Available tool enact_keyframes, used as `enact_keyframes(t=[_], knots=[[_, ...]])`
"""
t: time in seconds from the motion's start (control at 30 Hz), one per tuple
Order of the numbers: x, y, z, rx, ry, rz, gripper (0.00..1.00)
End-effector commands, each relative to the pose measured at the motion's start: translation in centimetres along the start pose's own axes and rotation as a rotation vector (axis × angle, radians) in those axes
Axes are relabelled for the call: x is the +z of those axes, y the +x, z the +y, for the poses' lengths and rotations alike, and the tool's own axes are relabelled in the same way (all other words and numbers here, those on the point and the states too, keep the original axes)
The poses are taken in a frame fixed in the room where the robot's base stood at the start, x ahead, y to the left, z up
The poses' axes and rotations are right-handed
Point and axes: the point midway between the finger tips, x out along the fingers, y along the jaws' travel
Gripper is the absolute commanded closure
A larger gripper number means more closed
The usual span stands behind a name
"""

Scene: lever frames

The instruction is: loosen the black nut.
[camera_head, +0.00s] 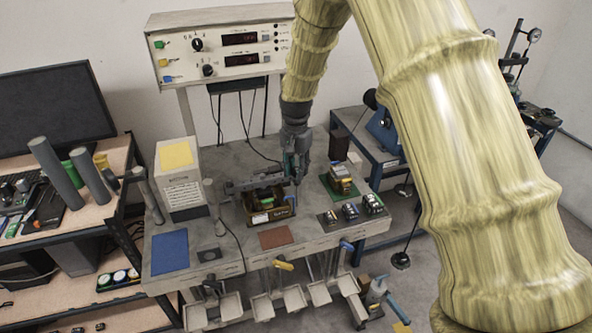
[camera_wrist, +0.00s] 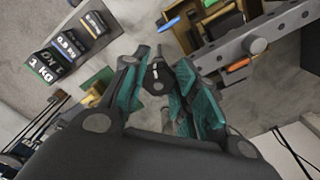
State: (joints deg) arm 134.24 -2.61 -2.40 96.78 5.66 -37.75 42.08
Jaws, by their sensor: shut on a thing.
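The black nut (camera_wrist: 157,76) shows in the wrist view as a dark piece with a small pale spot at its middle. It sits between the teal fingers of my gripper (camera_wrist: 158,82), which are shut on it. In the head view my gripper (camera_head: 297,170) points down over the grey workbench, at the right end of a grey metal beam. The nut cannot be made out there, as the gripper covers that spot. The grey beam (camera_wrist: 220,57) with holes and a round knob runs to the upper right in the wrist view.
An open wooden box with coloured pieces (camera_head: 257,215) stands under the beam. Several black labelled weights (camera_head: 350,211) sit to its right, near a green-based block (camera_head: 340,183). A blue mat (camera_head: 170,251) and brown mat (camera_head: 275,237) lie at the front. A white instrument panel (camera_head: 222,45) stands behind.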

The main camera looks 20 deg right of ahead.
Motion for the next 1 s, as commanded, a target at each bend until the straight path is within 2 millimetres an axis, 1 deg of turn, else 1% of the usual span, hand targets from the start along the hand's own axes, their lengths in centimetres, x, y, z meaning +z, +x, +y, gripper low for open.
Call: enact_keyframes(t=[0.7,1.0], knots=[[-0.21,-0.04,0.38,-0.002,-0.678,0.002,0.95],[-0.33,-0.06,0.48,-0.001,-0.922,0.004,0.95]])
